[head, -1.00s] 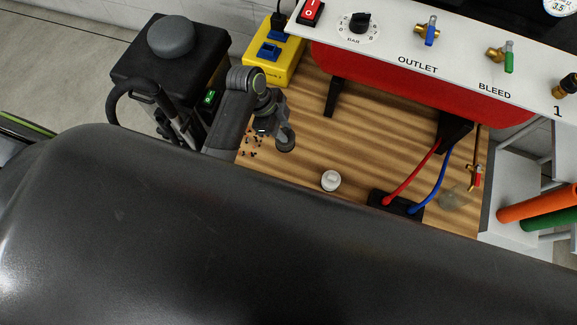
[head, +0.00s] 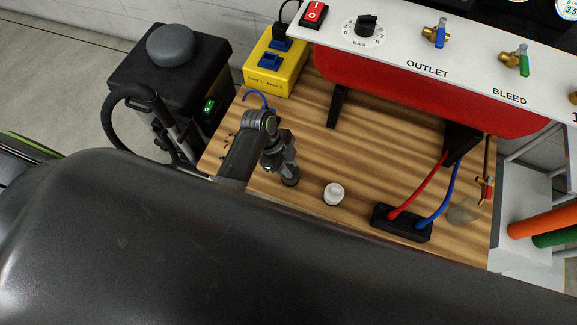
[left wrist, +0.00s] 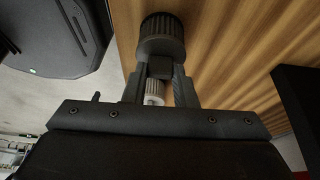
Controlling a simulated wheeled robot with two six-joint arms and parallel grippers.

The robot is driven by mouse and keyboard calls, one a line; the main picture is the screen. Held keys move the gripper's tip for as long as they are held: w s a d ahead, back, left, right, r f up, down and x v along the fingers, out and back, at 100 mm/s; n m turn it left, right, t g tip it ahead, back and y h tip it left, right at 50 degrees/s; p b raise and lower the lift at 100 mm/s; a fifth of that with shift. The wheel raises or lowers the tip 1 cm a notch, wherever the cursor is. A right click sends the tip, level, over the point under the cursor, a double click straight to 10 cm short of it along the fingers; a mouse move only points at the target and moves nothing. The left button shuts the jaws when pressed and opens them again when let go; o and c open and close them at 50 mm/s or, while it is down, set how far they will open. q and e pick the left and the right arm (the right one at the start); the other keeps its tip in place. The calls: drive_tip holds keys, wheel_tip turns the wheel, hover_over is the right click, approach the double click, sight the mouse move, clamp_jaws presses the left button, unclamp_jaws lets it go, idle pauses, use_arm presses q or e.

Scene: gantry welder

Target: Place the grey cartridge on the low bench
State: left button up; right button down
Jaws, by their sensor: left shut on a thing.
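The grey cartridge (left wrist: 162,37) is a dark ribbed cylinder at the tips of my left gripper (left wrist: 160,70) in the left wrist view. The gripper is shut on it. In the head view, my left gripper (head: 288,172) points down over the wooden bench top (head: 345,145), with the cartridge (head: 290,181) at its lower end. I cannot tell whether the cartridge touches the wood. A white round piece (head: 334,194) stands on the wood just right of the gripper, apart from it. My right gripper is not in view.
A red tank (head: 400,90) with a white valve panel stands along the back. A yellow box (head: 275,65) is at the back left. A black block (head: 402,222) with red and blue hoses lies at right. My dark body hides the bench's near edge. Wood between is clear.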

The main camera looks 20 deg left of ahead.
use_arm(q)
drive_tip(key=shift+f, duration=0.4)
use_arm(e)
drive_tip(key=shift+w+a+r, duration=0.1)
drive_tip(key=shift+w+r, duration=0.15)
use_arm(q)
drive_tip(key=shift+f, duration=0.15)
drive_tip(key=o, duration=1)
